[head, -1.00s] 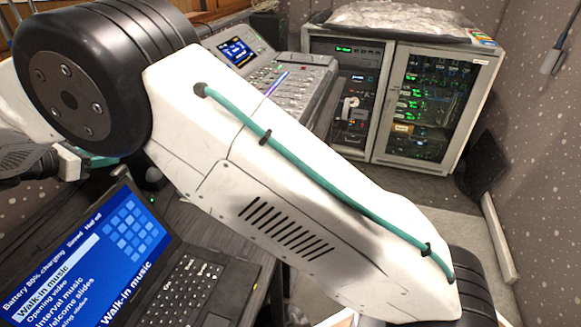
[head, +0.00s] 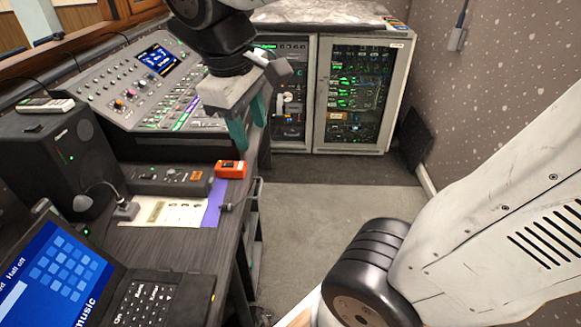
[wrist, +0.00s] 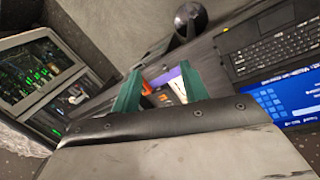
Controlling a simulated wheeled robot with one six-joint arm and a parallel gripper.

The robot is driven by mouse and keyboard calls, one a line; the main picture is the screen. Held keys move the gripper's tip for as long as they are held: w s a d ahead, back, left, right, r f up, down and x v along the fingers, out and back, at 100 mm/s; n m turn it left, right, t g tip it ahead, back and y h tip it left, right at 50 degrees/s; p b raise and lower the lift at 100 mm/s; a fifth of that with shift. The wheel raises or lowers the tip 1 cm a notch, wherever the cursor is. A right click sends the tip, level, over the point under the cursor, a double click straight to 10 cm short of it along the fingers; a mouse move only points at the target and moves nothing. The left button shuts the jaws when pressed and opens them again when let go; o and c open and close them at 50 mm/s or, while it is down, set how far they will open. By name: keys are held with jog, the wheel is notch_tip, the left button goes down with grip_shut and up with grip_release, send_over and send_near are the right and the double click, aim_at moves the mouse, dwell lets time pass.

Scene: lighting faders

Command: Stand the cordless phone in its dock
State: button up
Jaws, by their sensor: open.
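A pale handset with a dark face (head: 45,105), which looks like the cordless phone, lies flat on top of the black speaker at the left in the head view. I cannot pick out the dock with certainty; a small dark piece (head: 33,128) lies in front of the handset on the speaker. My gripper (head: 248,122) has teal fingers pointing down, open and empty, above the desk's right edge near the mixer, well right of the handset. In the wrist view its fingers (wrist: 160,72) are apart with the desk beyond them. The handset is not clear in the wrist view.
The black speaker (head: 45,165) stands on the desk. A gooseneck microphone (head: 122,208), an orange device (head: 231,169), a paper sheet (head: 165,212) and a laptop (head: 160,298) are close by. The lighting desk (head: 130,90) stands behind. Floor (head: 320,215) right of the desk is clear.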

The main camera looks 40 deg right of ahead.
jog(key=s+f+m+y, duration=0.2)
jog(key=s+f+m, duration=0.2)
jog(key=s, duration=0.5)
jog(key=shift+s+d+m+t, duration=0.25)
jog(key=shift+d+m+t, duration=0.05)
jog(key=shift+t, duration=0.1)
jog(key=shift+f, duration=0.1)
